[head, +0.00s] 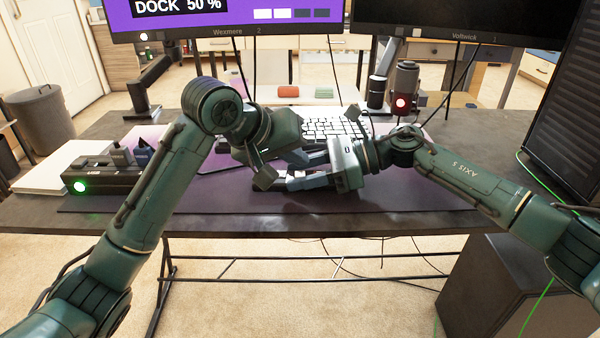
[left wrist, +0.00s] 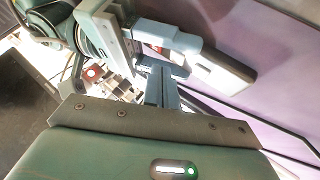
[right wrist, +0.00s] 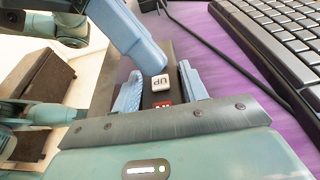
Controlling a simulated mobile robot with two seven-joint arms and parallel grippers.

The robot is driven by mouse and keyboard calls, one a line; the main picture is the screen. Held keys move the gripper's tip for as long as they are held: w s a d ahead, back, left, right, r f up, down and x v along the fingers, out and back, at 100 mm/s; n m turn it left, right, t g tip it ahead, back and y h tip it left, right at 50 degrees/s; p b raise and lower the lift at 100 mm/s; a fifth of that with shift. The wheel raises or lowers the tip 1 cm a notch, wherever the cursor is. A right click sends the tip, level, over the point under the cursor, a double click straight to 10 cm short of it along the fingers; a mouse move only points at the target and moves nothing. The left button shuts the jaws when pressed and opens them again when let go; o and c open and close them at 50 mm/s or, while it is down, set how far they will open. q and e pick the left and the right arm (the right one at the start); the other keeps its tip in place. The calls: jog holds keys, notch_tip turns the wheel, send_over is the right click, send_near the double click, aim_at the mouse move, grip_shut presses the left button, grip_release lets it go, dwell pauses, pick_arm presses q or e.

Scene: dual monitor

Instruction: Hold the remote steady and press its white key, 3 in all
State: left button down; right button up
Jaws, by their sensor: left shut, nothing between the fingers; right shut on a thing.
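The remote (right wrist: 172,58) is a dark bar with a white key marked UP (right wrist: 159,83) and a red key (right wrist: 162,104), seen in the right wrist view. My right gripper (right wrist: 160,93) is shut on the remote, with one blue finger on each side of it near the keys. It also shows in the head view (head: 293,171). My left gripper (left wrist: 161,87) is shut and empty. In the right wrist view its fingertip hangs over the remote, right by the white key; I cannot tell whether it touches. In the head view the arms mostly hide the remote.
The left monitor (head: 225,14) reads DOCK 50 %, with two bright and two dark blocks. The right monitor (head: 455,20) is dark. A keyboard (head: 335,129) lies behind the grippers. A dock box with a green light (head: 100,182) stands left on the desk. The mat's front right is clear.

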aim_at(296, 176)
pick_arm(q)
jog(key=shift+r, duration=2.4)
dwell(0.6)
notch_tip(296, 176, up, 4)
jog(key=shift+f, duration=0.1)
dwell(0.4)
jog(key=shift+f, duration=4.4)
jog(key=shift+f, duration=0.45)
